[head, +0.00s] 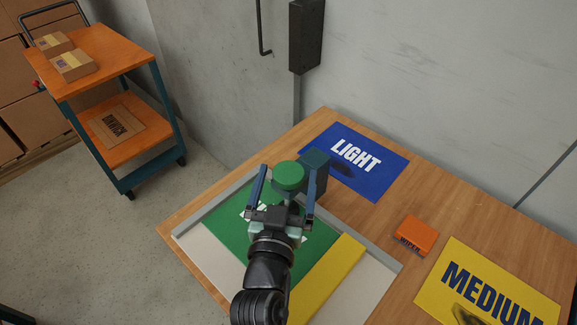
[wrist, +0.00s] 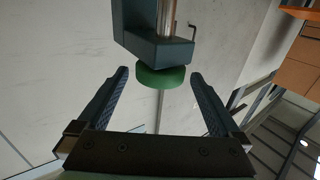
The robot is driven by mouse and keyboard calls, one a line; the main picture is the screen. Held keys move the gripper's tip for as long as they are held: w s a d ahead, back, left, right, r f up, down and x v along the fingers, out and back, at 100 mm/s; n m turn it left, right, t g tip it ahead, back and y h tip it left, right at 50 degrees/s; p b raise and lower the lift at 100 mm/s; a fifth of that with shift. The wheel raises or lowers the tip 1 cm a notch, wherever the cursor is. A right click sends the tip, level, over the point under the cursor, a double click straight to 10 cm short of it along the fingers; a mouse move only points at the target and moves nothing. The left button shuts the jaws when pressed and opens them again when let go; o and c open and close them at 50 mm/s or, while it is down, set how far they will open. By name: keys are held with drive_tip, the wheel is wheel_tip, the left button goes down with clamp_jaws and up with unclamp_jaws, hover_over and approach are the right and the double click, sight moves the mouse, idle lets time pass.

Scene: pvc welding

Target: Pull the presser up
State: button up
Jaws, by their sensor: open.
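The presser is a green round knob (head: 289,177) beside a dark teal block (head: 316,171) at the back of the work area. In the wrist view the green knob (wrist: 161,79) sits against the teal housing (wrist: 152,38), with a shiny metal shaft (wrist: 166,18) beyond. My gripper (head: 288,171) is open, with one finger on each side of the knob. The wrist view also shows my gripper (wrist: 159,74) with a gap between each fingertip and the knob. I cannot tell how deep the knob sits between the fingers. Part of the green mat below is hidden by my arm.
The wooden table (head: 395,222) holds a grey-edged frame (head: 208,212) with a green mat (head: 222,239) and yellow strip (head: 328,272). A blue LIGHT sheet (head: 385,169), orange WIPER box (head: 416,235) and yellow MEDIUM sheet (head: 450,278) lie right. An orange cart (head: 115,58) stands left.

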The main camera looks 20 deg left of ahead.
drive_tip(key=shift+x, duration=1.2)
clamp_jaws()
